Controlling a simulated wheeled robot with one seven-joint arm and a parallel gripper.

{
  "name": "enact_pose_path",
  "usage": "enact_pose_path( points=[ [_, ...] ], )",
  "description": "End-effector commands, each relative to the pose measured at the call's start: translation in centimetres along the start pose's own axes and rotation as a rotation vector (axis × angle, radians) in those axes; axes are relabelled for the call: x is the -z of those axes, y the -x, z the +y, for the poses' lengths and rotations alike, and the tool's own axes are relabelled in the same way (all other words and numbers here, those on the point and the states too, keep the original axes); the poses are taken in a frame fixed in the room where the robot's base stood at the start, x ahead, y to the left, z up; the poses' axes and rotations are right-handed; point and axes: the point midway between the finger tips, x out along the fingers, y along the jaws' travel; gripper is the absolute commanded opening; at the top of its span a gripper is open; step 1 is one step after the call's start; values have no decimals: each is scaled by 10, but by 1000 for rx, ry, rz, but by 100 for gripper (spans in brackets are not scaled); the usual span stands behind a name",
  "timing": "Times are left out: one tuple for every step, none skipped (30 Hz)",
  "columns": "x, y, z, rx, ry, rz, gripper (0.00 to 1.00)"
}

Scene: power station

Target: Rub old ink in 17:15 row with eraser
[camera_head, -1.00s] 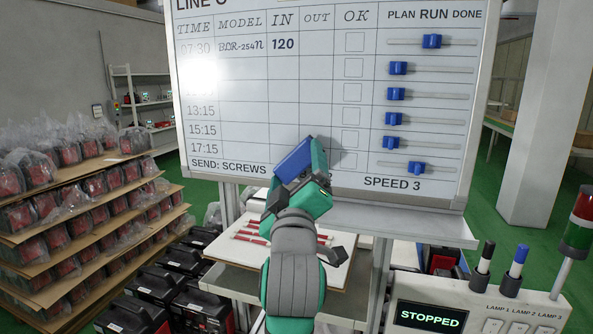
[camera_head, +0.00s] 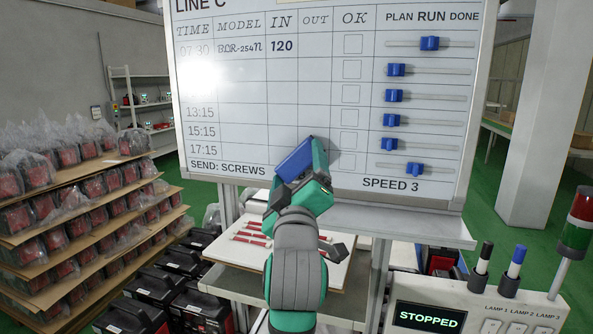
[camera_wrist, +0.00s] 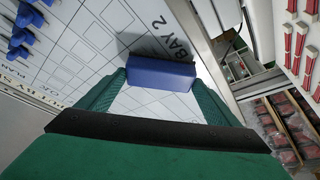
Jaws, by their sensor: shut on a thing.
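The whiteboard (camera_head: 255,115) has a table with TIME, MODEL, IN, OUT and OK columns. The 17:15 row (camera_head: 203,150) is the lowest time row, above "SEND: SCREWS". My gripper (camera_head: 305,165) is shut on a blue eraser (camera_head: 294,158), held tilted against or very near the board around the OUT column of the 17:15 row. The wrist view shows the eraser (camera_wrist: 160,74) between both fingers, close to the board's surface. The eraser and gripper cover part of that row, and I see no ink in its visible cells. Whether the eraser touches the board is unclear.
Blue sliders (camera_head: 414,170) sit on tracks at the board's right. A ledge (camera_head: 400,220) runs below the board, over a white table (camera_head: 325,255) with red items. Right stand two markers (camera_head: 516,262), a lamp tower (camera_head: 578,235) and a STOPPED display (camera_head: 430,318). Shelves of wrapped boxes (camera_head: 70,215) stand left.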

Motion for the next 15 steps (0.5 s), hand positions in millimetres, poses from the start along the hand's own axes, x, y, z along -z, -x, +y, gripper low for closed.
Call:
enact_pose_path(
  points=[
    [0,-1,1,-1,0,0,67],
    [-1,-1,1,-1,0,0,67],
    [-2,-2,1,-2,1,-1,67],
    [-2,-2,2,-2,1,-1,67],
    [-3,-3,2,-2,1,-2,67],
    [-3,-3,2,-3,1,-2,67],
    [-4,-4,2,-3,1,-3,67],
    [-4,-4,2,-3,1,-3,68],
    [-4,-4,3,-4,1,-3,67],
    [-4,-4,3,-4,1,-4,67],
    [-5,-4,4,-4,1,-4,67],
    [-6,-3,5,-5,2,-5,67],
    [-7,-3,6,-5,2,-5,67],
    [-8,-2,7,-6,2,-6,67],
    [-11,-2,9,-7,2,-7,67]
  ],
)
